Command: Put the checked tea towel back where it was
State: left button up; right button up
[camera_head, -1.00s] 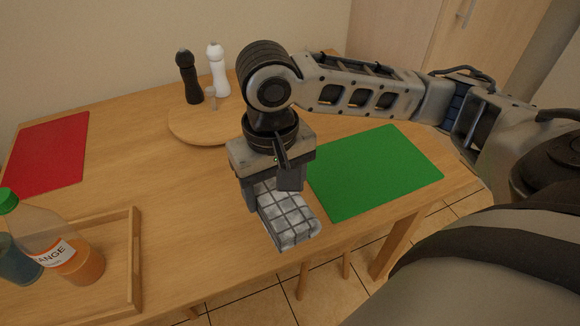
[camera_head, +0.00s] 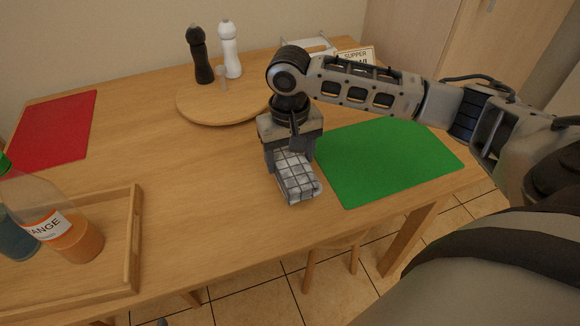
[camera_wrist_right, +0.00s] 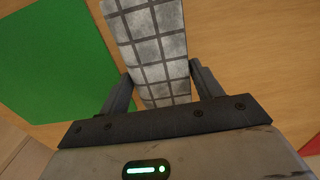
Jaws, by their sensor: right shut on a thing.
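The checked tea towel (camera_head: 297,182), white-grey with dark lines and folded into a block, is at the middle of the table (camera_head: 210,220), just left of the green mat. My right gripper (camera_head: 288,163) is above its far end and shut on it. In the right wrist view the towel (camera_wrist_right: 150,45) runs between the two fingers of the gripper (camera_wrist_right: 160,92). I cannot tell whether the towel touches the table. My left gripper is not in view.
A green mat (camera_head: 385,165) lies right of the towel, a red mat (camera_head: 55,130) far left. A round board (camera_head: 215,105) bears a black mill (camera_head: 200,55) and a white mill (camera_head: 230,50). A wooden tray (camera_head: 125,245) with bottles stands front left. A sign (camera_head: 355,55) stands behind.

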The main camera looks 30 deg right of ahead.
aim_at(290, 156)
jog(key=shift+w+d+f, duration=0.1)
jog(key=shift+w+f, duration=0.1)
jog(key=shift+f, duration=0.1)
notch_tip(290, 156, down, 2)
jog(key=shift+f, duration=0.55)
jog(key=o, duration=0.9)
jog(key=shift+f, duration=0.1)
